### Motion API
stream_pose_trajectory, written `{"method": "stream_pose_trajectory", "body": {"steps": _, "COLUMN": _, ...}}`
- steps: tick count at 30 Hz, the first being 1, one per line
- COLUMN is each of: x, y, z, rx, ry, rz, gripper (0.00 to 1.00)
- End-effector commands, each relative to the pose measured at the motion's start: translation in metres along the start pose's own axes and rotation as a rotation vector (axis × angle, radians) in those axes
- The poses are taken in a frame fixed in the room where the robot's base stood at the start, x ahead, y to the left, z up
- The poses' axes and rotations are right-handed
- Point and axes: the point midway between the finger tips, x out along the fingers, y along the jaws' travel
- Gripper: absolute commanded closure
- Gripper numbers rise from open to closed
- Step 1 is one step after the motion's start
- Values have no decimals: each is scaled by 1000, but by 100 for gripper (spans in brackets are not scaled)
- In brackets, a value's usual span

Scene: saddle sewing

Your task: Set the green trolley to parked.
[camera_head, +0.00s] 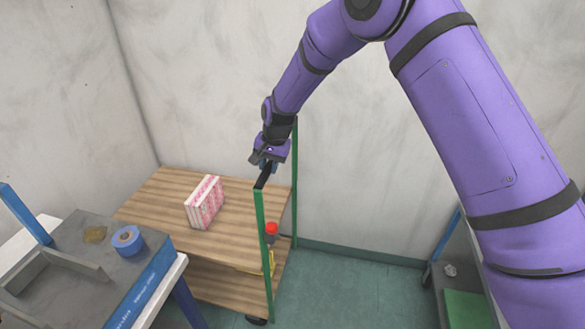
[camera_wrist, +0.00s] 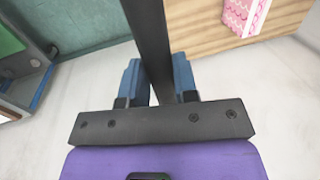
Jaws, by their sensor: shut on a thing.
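The green trolley (camera_head: 259,250) stands near the back wall, with a wooden top deck, a lower shelf and green uprights at its right end. A dark handle bar (camera_head: 264,176) joins the tops of the uprights. My gripper (camera_head: 268,165) is at this bar and shut on it. In the wrist view the dark bar (camera_wrist: 150,45) runs between the two blue fingers of my gripper (camera_wrist: 160,82). A pink and white patterned box (camera_head: 204,203) stands on the top deck, and it also shows in the wrist view (camera_wrist: 243,14). The deck's left front part is hidden behind a workbench.
A grey workbench (camera_head: 75,285) with a blue tape roll (camera_head: 127,240) stands at the front left, close to the trolley. Another bench (camera_head: 466,300) is at the right. Green floor (camera_head: 345,285) is clear between.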

Motion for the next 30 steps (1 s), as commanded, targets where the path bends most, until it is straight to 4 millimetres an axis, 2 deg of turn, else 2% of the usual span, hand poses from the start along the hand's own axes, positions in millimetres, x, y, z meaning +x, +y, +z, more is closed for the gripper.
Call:
{"method": "stream_pose_trajectory", "body": {"steps": 1, "x": 2, "y": -11, "z": 2, "rx": -5, "ry": 0, "rz": -2, "gripper": 100}}
{"method": "stream_pose_trajectory", "body": {"steps": 3, "x": 4, "y": -21, "z": 1, "rx": -4, "ry": 0, "rz": -2, "gripper": 100}}
{"method": "stream_pose_trajectory", "body": {"steps": 9, "x": 7, "y": -40, "z": 0, "rx": -2, "ry": 0, "rz": -1, "gripper": 100}}
{"method": "stream_pose_trajectory", "body": {"steps": 24, "x": 8, "y": -49, "z": 0, "rx": -1, "ry": 3, "rz": -7, "gripper": 100}}
{"method": "stream_pose_trajectory", "body": {"steps": 25, "x": 8, "y": -49, "z": 0, "rx": -1, "ry": 3, "rz": -7, "gripper": 70}}
{"method": "stream_pose_trajectory", "body": {"steps": 28, "x": 8, "y": -49, "z": 0, "rx": -2, "ry": 3, "rz": -6, "gripper": 48}}
{"method": "stream_pose_trajectory", "body": {"steps": 30, "x": 8, "y": -48, "z": 0, "rx": -1, "ry": 3, "rz": -5, "gripper": 48}}
